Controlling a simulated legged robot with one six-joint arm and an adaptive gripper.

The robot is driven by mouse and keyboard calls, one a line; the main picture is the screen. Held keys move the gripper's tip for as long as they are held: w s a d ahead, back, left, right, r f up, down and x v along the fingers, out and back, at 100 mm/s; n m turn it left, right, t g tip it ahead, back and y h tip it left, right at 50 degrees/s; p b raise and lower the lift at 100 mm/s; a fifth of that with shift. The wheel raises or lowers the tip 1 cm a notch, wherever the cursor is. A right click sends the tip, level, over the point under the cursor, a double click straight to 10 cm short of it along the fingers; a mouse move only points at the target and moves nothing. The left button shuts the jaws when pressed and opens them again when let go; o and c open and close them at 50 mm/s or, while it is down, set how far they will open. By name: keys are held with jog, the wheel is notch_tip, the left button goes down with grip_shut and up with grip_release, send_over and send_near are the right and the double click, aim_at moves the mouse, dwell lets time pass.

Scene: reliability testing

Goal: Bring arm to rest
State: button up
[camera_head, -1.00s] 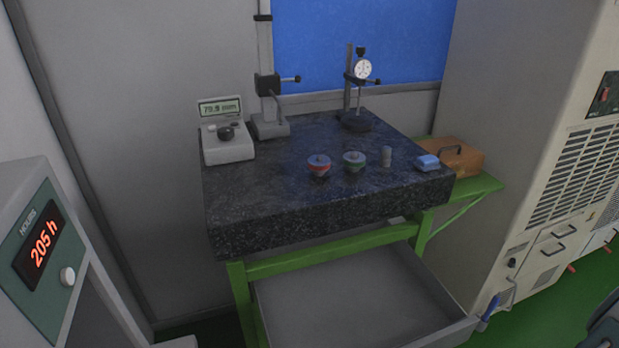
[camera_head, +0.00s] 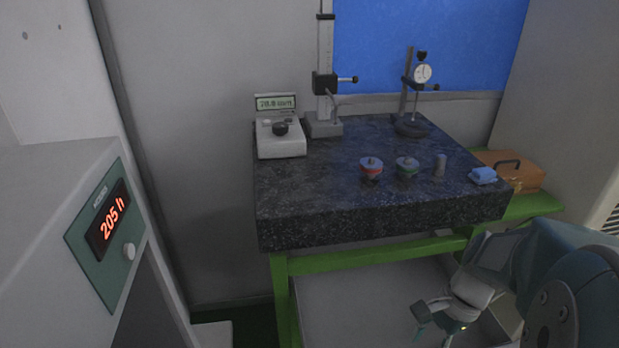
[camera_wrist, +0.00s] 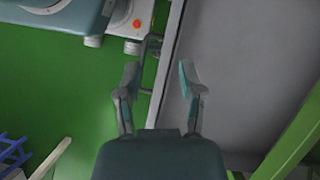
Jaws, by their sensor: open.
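My gripper (camera_head: 434,322) shows at the lower right of the head view, in front of the granite table and low beside the grey tray. In the wrist view my gripper (camera_wrist: 158,82) has its two fingers spread apart with nothing between them. A grey handle (camera_wrist: 149,62) on the tray's edge shows beyond and between the fingertips; I cannot tell how far it is from them. My arm (camera_head: 540,265) reaches in from the right edge of the head view and hides part of the tray.
The granite table (camera_head: 330,218) carries a readout box (camera_head: 282,146), dial gauge stand (camera_head: 411,126), red-banded part (camera_head: 371,170), green-banded part (camera_head: 407,168), grey cylinder (camera_head: 439,165) and blue cloth (camera_head: 483,176). The grey tray (camera_head: 345,300) is below. A cabinet with display (camera_head: 112,222) stands left.

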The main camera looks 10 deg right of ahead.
jog(key=s+a+r+n+t+h, duration=0.1)
jog(key=a+r+n+t+h, duration=0.3)
jog(key=a+r+n+t, duration=0.3)
jog(key=a+r+n, duration=0.4)
jog(key=r+n, duration=0.1)
jog(key=n, duration=0.3)
jog(key=shift+h, duration=0.4)
jog(key=shift+d+r, duration=0.1)
